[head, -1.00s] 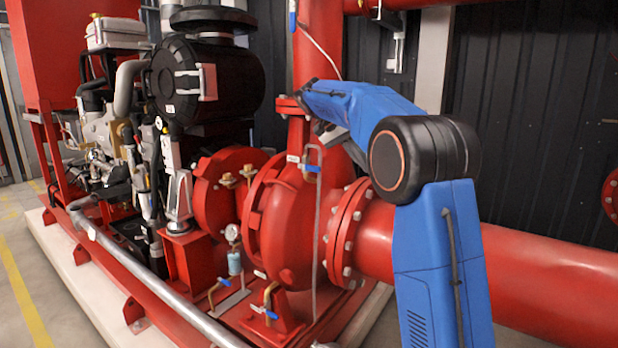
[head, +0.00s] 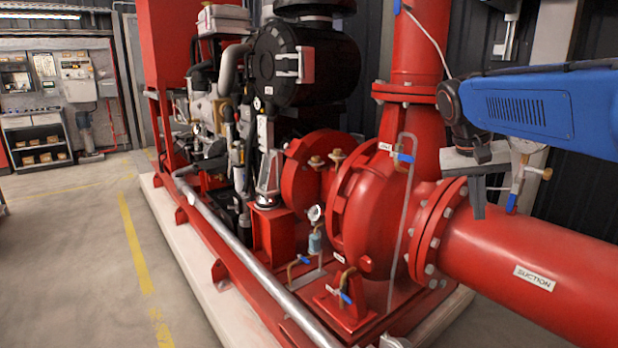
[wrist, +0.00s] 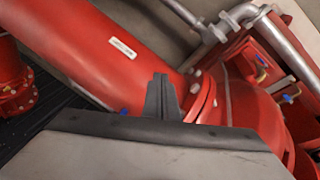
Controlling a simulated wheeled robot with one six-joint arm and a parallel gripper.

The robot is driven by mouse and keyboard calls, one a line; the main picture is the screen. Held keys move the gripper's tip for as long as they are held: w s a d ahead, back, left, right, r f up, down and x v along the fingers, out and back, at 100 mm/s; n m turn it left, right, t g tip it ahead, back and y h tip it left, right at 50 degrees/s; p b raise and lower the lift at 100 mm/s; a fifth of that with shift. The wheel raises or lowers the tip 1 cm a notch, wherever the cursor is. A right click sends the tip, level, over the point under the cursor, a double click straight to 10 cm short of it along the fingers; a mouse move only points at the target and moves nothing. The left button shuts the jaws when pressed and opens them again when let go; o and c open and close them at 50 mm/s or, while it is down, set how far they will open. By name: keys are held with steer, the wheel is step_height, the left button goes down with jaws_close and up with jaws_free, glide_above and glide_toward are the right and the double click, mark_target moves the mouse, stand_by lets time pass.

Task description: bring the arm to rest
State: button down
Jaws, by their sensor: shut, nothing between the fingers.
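My blue arm (head: 545,105) reaches in from the right edge in the head view, above the suction pipe. My gripper (head: 478,208) hangs from its end, pointing down, in front of the red pump flange and pipe. The jaws are shut and empty. In the wrist view my gripper (wrist: 162,82) shows as dark fingers close together, with the red pipe behind them. I cannot tell the exact gap between the fingertips and the pipe.
The suction pipe (head: 560,275) runs below my arm, and the red pump casing (head: 372,215) stands to its left. A small valve (head: 520,172) is close to the gripper. Open floor (head: 80,260) lies left, with a shelf (head: 38,140) at the back.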

steer(key=s+a+f+n+t+y, duration=0.2)
steer(key=s+a+f, duration=0.2)
steer(key=s+f, duration=0.5)
steer(key=s+a+f+n+t+y, duration=0.1)
steer(key=s+a+f+n+y, duration=0.1)
steer(key=s+f, duration=0.7)
steer(key=s+a+n, duration=0.1)
steer(key=s+a, duration=0.1)
steer(key=s, duration=0.2)
steer(key=shift+s+a+f+t, duration=0.15)
steer(key=shift+s+f+t, duration=0.1)
steer(key=shift+f+t, duration=0.15)
